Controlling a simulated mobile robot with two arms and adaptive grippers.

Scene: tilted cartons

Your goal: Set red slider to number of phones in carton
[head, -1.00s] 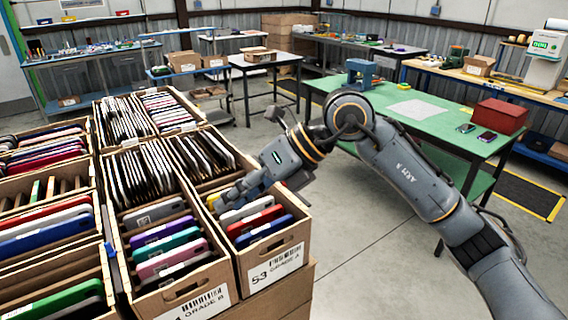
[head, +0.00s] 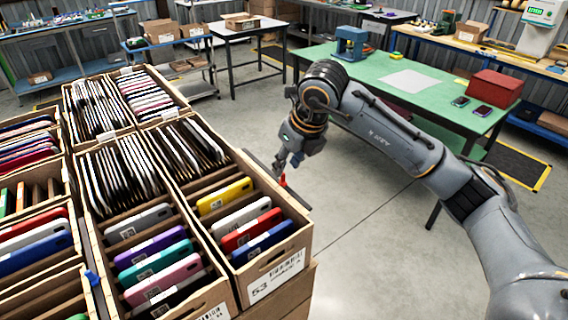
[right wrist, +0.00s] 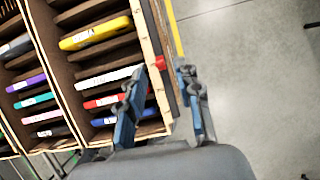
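The near right carton (head: 272,270), labelled 53, holds a yellow phone (head: 225,197), a white one (head: 241,216), a red one (head: 252,230) and a blue one (head: 263,243), tilted between dividers. The red slider (head: 283,181) is a small red piece at the carton's right side, on a dark strip. My right gripper (head: 286,164) is just above it, pointing down. In the right wrist view its fingers (right wrist: 160,82) are apart, one on each side of the carton's wall edge, with red (right wrist: 160,62) showing between the tips. Contact cannot be told. My left gripper is out of view.
More cartons of tilted phones stand to the left, with a blue piece (head: 92,277) on one edge. A green table (head: 400,95) with a red box (head: 495,90) stands behind my right arm. The floor right of the carton is clear.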

